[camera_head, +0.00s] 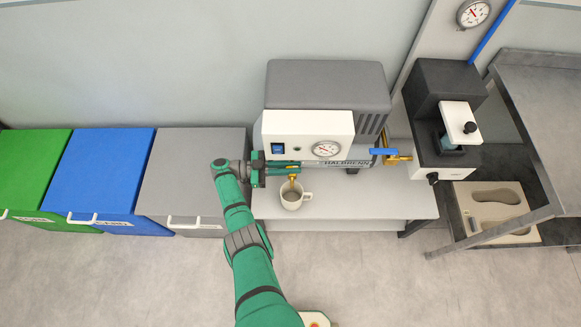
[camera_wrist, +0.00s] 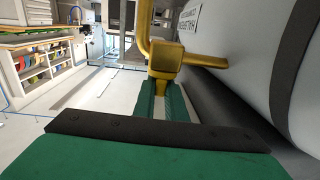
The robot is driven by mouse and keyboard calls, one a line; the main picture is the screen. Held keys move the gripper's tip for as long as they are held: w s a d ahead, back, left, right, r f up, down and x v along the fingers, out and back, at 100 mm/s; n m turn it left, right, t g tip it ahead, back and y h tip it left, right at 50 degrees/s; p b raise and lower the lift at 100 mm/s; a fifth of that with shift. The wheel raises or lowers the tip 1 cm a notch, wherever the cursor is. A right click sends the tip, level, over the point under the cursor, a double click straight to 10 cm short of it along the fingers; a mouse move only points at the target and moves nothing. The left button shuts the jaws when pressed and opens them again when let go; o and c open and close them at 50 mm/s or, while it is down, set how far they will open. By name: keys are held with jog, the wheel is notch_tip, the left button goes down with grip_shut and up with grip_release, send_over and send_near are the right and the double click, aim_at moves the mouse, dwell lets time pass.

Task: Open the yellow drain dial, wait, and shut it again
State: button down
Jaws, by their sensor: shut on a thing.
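The yellow drain dial (camera_wrist: 166,58) fills the top middle of the wrist view, with a yellow pipe rising above it and a yellow bar reaching right. My gripper (camera_wrist: 162,88) has its green fingers at the dial's near side, shut on it; the exact contact is partly hidden. In the head view my gripper (camera_head: 284,165) reaches in from the left at the front of the grey machine (camera_head: 328,86). Small yellow drain parts (camera_head: 293,180) show just below it. A white mug (camera_head: 291,202) stands under them on the white bench; its contents are too small to tell.
The machine has a front gauge (camera_head: 326,149) and a blue-handled brass valve (camera_head: 384,152) at right. A black unit (camera_head: 440,90) and a tray with insole shapes (camera_head: 490,242) are farther right. Grey, blue and green bins (camera_head: 104,174) stand left. The floor in front is clear.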

jog(key=shift+d+m+g, duration=0.1)
jog(key=shift+m+g, duration=0.4)
jog(key=shift+g, duration=0.3)
jog(key=shift+w, duration=0.1)
jog(key=c, duration=1.8)
grip_release()
jog(key=shift+d, duration=0.1)
jog(key=shift+a, duration=0.25)
